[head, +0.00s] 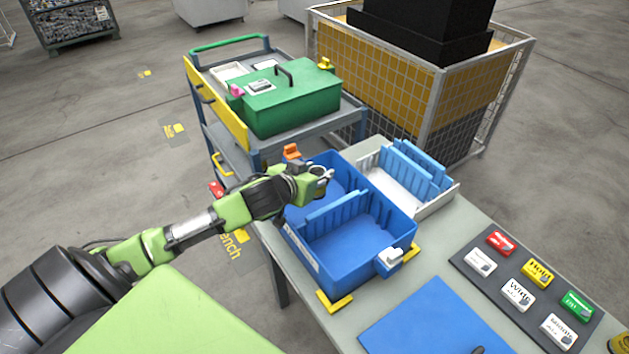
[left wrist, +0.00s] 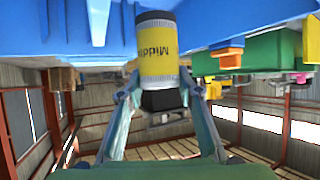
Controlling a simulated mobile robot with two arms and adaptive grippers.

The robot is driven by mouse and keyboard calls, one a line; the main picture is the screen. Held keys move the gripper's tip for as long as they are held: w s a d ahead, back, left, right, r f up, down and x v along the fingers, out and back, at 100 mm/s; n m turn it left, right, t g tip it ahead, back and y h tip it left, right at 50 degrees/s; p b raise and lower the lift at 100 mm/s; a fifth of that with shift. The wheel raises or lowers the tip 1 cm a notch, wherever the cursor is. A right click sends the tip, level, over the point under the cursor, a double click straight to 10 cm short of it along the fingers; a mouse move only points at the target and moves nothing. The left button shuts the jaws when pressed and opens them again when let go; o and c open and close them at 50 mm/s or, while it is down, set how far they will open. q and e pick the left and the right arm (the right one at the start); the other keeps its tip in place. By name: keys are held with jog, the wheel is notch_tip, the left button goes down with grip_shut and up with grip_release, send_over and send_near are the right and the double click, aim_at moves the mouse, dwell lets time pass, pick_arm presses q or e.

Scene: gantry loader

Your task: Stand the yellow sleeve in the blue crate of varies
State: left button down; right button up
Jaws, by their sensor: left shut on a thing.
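The blue crate (head: 352,258) stands on the bench, with a divider across it and ribbed inner walls. My left gripper (head: 325,173) is over its back part, near the far rim. In the left wrist view my left gripper (left wrist: 162,97) is shut on the yellow sleeve (left wrist: 160,66), which has a pale band, dark ends and upside-down lettering that seems to begin "Middl". In the head view the gripper hides the sleeve. In the left wrist view the crate's blue wall (left wrist: 50,32) shows beside the sleeve; I cannot tell whether they touch. My right gripper is not in view.
A white tray with blue dividers (head: 432,202) stands behind the crate. A trolley with a green box (head: 290,100) is at the back left. A blue mat (head: 430,318) and a dark board of labelled blocks (head: 480,282) lie to the right. Yellow corner brackets (head: 335,302) edge the crate.

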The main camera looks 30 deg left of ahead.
pick_arm(q)
notch_tip(320, 180, down, 6)
jog(key=w+a+p, duration=0.1)
jog(key=w+a, duration=0.1)
jog(key=shift+f, duration=0.2)
jog(key=shift+a, duration=0.1)
jog(key=shift+f, duration=0.65)
jog(key=c, duration=1.5)
grip_release()
jog(key=shift+o, duration=0.2)
